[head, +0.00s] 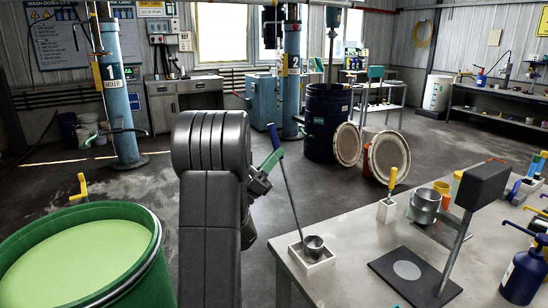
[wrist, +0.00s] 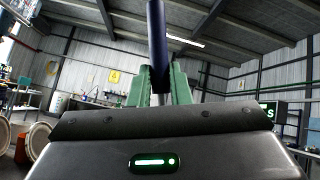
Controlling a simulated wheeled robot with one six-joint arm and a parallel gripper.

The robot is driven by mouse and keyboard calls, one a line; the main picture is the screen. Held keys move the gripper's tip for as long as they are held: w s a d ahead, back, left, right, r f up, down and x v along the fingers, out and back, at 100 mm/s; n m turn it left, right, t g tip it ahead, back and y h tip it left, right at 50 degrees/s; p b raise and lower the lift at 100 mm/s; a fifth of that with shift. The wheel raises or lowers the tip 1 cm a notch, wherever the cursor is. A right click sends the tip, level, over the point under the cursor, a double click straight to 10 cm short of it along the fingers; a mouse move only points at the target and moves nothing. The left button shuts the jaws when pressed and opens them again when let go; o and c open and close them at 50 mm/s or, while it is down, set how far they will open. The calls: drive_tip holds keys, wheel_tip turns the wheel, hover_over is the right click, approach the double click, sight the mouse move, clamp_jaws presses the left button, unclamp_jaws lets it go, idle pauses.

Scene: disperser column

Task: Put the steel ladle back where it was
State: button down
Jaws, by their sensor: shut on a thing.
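The steel ladle has a dark blue handle (head: 279,140), a thin shaft (head: 290,195) and a round steel bowl (head: 314,243). The bowl appears in or just above a small white square holder (head: 308,266) at the near left corner of the table; I cannot tell if it touches the bottom. The ladle leans, its handle up and to the left. My gripper (head: 272,161) is shut on the handle, its green fingers around it. In the wrist view, the blue handle (wrist: 157,45) stands upright between the green fingers (wrist: 160,88).
The grey table (head: 350,230) also holds a black scale with a post display (head: 408,276), a white holder with a yellow-handled tool (head: 387,210), a steel pot (head: 425,206) and blue pump bottles (head: 524,268). A green drum of pale green liquid (head: 152,268) stands left.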

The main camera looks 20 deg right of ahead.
drive_tip(key=shift+f, duration=0.15)
drive_tip(key=c, duration=1.3)
unclamp_jaws()
drive_tip(key=shift+o, duration=0.2)
drive_tip(key=shift+a+f, duration=0.1)
